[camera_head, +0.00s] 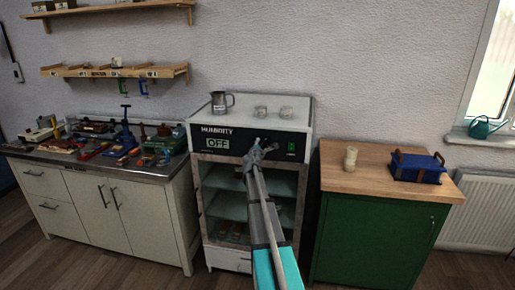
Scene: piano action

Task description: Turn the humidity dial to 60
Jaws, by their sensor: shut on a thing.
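The humidity cabinet (301,113) stands against the wall, with a black front panel marked HUMIDITY. Its display (218,144) reads OFF in green. My gripper (257,149) is at the middle of this panel, right of the display, shut on what appears to be the humidity dial. The gripper covers the dial, so its pointer and marks cannot be read. A small green light or switch (291,147) shows at the right end of the panel.
A metal mug (221,102) and two glass jars (260,111) stand on the cabinet top. A cluttered workbench (165,170) is at left. A green cabinet (365,240) at right bears a cup (350,158) and blue tool bag (419,169).

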